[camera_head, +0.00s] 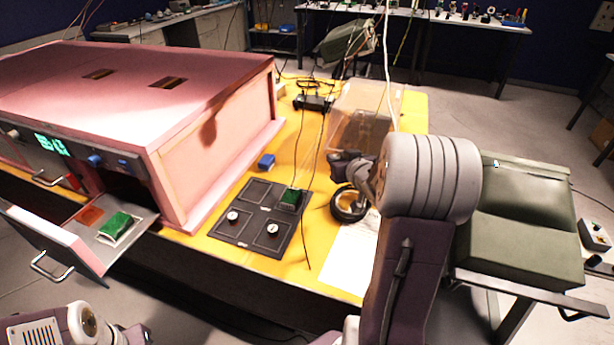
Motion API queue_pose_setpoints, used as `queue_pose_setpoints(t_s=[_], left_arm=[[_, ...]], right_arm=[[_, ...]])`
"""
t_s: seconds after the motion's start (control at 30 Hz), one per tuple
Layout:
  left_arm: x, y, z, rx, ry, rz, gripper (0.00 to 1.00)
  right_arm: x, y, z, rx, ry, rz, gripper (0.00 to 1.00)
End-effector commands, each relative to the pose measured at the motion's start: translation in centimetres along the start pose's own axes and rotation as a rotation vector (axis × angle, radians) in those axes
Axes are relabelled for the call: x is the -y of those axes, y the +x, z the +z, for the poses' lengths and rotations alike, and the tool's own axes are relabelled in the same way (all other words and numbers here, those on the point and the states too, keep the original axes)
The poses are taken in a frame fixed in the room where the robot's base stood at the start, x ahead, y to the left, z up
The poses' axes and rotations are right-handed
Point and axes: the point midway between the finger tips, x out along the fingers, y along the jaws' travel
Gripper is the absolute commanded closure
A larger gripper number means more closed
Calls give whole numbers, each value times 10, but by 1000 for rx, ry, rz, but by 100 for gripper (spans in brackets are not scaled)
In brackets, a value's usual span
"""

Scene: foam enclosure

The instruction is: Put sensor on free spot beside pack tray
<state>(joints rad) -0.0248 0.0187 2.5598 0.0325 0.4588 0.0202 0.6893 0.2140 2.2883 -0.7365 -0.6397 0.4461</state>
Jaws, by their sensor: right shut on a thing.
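My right gripper (345,168) is over the table near the clear box, beside a black ring. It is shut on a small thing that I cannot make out. Two small round white-faced devices, possibly sensors, lie on a dark mat (257,242): one in the front left square (233,216), one in the front right square (272,229). A green pack (291,197) is at the mat's back right; the back left square looks bare. Another green pack in a pale tray (118,230) lies in the open drawer, beside an orange-red patch (90,215). My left gripper (138,334) is low at the left, partly cut off.
The pink foam enclosure (200,170) fills the left, its drawer (65,243) pulled out. A blue block (266,162), the black ring (350,205), a clear box (365,115) and white paper (350,255) are on the yellow table. Thin cables hang above it.

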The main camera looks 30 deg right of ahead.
Motion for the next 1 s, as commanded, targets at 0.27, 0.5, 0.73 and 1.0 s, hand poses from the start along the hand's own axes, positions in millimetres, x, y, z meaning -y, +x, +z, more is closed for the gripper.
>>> queue_pose_setpoints(t_s=[0.27, 0.5, 0.73, 1.0], left_arm=[[0, 20, 2, 1, 0, 0, 64], [0, 21, 2, 0, 0, 0, 64], [0, 26, 3, 0, 0, 0, 64], [0, 26, 3, 0, 0, 0, 64]], right_arm=[[33, 83, 20, 5, 0, -6, 100], [43, 111, 22, 1, -1, -3, 100], [43, 122, 50, 7, 2, -2, 100], [43, 126, 59, 1, 0, -1, 100]])
